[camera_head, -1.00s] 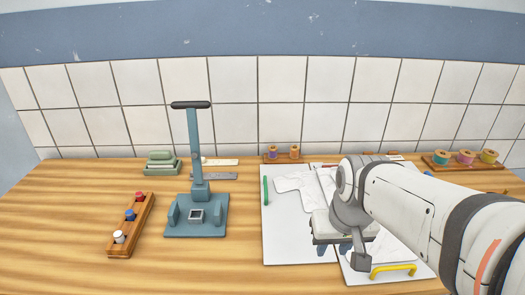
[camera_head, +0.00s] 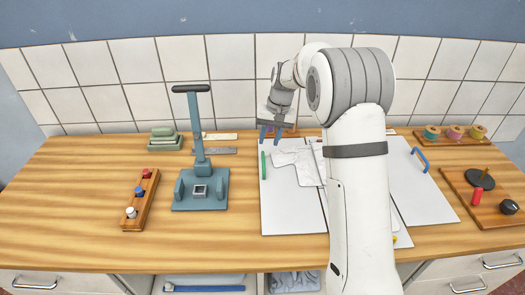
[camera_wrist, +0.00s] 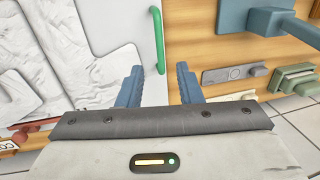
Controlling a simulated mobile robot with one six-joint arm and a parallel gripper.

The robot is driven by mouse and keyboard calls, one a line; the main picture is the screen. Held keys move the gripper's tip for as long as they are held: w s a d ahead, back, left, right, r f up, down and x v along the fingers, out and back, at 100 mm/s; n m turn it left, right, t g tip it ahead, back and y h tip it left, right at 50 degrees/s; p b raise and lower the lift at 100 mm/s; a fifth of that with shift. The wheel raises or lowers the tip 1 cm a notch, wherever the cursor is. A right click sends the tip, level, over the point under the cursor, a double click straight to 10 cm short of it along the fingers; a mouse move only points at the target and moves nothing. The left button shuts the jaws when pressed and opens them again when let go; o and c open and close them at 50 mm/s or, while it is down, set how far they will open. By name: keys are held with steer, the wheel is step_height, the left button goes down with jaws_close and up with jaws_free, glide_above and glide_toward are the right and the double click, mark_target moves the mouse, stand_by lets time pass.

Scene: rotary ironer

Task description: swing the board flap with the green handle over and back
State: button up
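The white board flap (camera_head: 290,215) lies flat on the table, with the green handle (camera_head: 263,165) standing along its left edge. A grey-white cloth (camera_head: 295,160) lies on the board. My gripper (camera_head: 271,133) is above the board's back left part, its blue fingers apart with nothing between them. In the wrist view, the green handle (camera_wrist: 158,38) shows beyond and between the open fingertips (camera_wrist: 159,68), apart from them. My arm hides much of the board's middle.
A blue press with a tall lever (camera_head: 199,150) stands left of the board. A blue handle (camera_head: 420,158) sits on the right panel; spools (camera_head: 455,133) and a board with a black knob (camera_head: 509,207) are further right. Free table lies at front left.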

mark_target(264, 160)
steer(key=f, duration=0.3)
steer(key=a+f+p, duration=0.1)
steer(key=f, duration=0.3)
steer(key=shift+a+f, duration=0.2)
steer(key=shift+f, duration=0.05)
steer(key=shift+c, duration=0.3)
jaws_close()
